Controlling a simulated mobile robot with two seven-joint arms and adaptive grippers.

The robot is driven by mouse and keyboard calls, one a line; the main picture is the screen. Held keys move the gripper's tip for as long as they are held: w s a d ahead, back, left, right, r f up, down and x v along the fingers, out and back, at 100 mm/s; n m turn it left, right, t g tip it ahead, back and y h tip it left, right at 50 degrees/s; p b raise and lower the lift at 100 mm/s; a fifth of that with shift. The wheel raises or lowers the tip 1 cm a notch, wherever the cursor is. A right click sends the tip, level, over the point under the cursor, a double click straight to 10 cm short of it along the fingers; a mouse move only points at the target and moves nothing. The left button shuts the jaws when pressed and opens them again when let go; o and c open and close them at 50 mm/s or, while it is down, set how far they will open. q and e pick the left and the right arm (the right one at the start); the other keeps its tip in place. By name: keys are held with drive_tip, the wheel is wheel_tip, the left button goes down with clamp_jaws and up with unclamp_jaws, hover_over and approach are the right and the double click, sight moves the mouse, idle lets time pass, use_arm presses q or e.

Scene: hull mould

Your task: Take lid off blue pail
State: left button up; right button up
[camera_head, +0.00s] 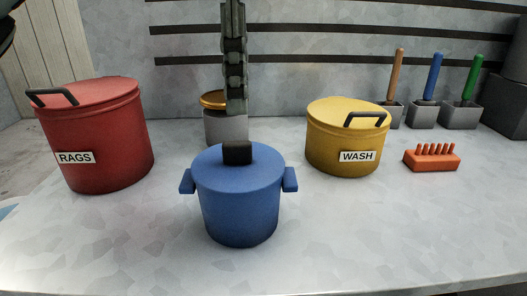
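The blue pail (240,207) stands upright near the middle of the table, with side lugs at left and right. Its blue lid (210,163) is on, with a dark block handle (237,153) on top. My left gripper (236,108) points straight down from the top edge, in line with the handle and apparently above it, with a gap showing between them. I see it edge-on, one finger hiding the other, so its opening does not show. My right gripper is not in view.
A red RAGS pail (105,145) stands left; a yellow WASH pail (335,145) stands right. A grey canister (222,130) with a gold top is close behind the blue pail. An orange pegged block (432,160) and handled tools in grey holders (422,114) are farther right. The front table (370,240) is clear.

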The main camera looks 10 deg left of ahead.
sight(237, 142)
use_arm(q)
drive_tip(key=shift+f, duration=0.4)
drive_tip(key=f, duration=0.4)
drive_tip(key=f+b, duration=0.1)
drive_tip(key=f, duration=0.1)
drive_tip(key=shift+s+a+f, duration=0.1)
drive_tip(key=shift+a, duration=0.2)
drive_tip(key=shift+f, duration=0.3)
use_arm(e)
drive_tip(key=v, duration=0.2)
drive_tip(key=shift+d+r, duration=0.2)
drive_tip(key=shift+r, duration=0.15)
use_arm(q)
drive_tip(key=shift+c, duration=0.3)
clamp_jaws()
